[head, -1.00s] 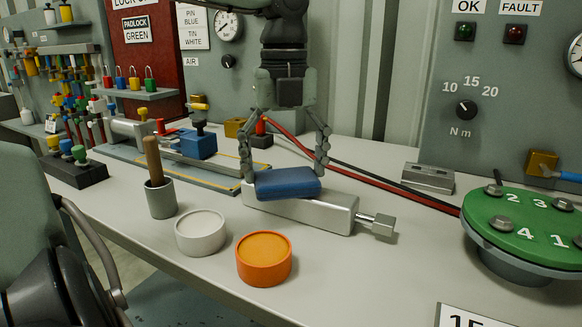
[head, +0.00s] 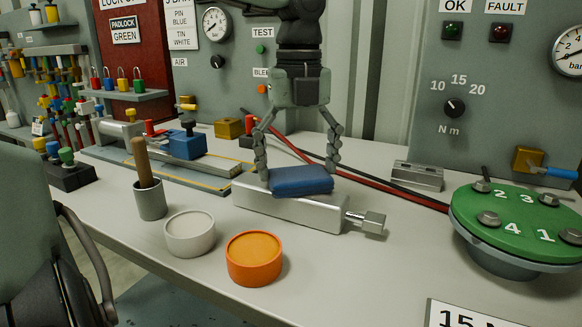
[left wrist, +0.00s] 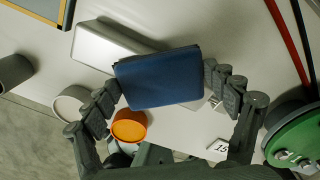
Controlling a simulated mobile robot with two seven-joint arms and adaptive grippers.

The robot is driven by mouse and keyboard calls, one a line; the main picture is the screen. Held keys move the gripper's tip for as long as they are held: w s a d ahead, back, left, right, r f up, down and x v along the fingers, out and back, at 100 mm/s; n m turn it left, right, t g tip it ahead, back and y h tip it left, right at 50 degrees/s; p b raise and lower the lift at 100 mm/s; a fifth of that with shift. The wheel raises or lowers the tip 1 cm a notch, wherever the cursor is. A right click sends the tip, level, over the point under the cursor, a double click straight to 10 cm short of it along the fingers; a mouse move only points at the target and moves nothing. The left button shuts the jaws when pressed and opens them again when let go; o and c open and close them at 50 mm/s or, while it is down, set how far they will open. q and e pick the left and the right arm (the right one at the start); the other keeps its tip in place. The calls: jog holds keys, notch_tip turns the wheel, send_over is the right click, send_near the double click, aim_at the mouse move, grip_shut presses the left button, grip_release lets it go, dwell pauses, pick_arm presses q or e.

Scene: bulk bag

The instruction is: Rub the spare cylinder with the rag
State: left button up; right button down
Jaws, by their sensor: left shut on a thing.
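The spare cylinder (head: 290,212) is a silver block with a rod and square end on its right, lying on the bench. The blue rag (head: 300,181) is a folded pad on top of the cylinder's middle. My left gripper (head: 297,174) comes down from above and is shut on the rag, one finger at each side. In the left wrist view the rag (left wrist: 160,78) sits between the fingers and hides part of the cylinder (left wrist: 105,45). Whether the rag presses on the cylinder everywhere is hidden. My right gripper is not in view.
A white tub (head: 190,233), an orange tub (head: 254,258) and a grey cup with a wooden handle (head: 150,198) stand in front and left. A green numbered disc (head: 520,220) stands at right. Red and black hoses (head: 390,188) run behind the cylinder.

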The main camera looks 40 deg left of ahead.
aim_at(305, 182)
pick_arm(q)
jog(key=shift+w+a, duration=0.15)
jog(key=shift+w, duration=0.3)
jog(key=shift+w+d, duration=0.2)
jog(key=shift+d, duration=0.5)
jog(key=shift+w+d, duration=0.2)
jog(key=shift+d, duration=0.45)
jog(key=shift+s+d+f+b, duration=0.1)
jog(key=shift+s+d+b, duration=0.15)
jog(key=shift+s+b, duration=0.65)
jog(key=shift+s+d, duration=0.15)
jog(key=shift+s, duration=0.4)
jog(key=shift+s+d, duration=0.15)
jog(key=shift+s, duration=0.35)
jog(key=shift+w+r+p, duration=0.1)
jog(key=shift+r+p, duration=1.65)
jog(key=shift+r, duration=1.25)
jog(key=shift+r, duration=0.15)
jog(key=shift+r+p, duration=1.1)
jog(key=shift+r, duration=0.3)
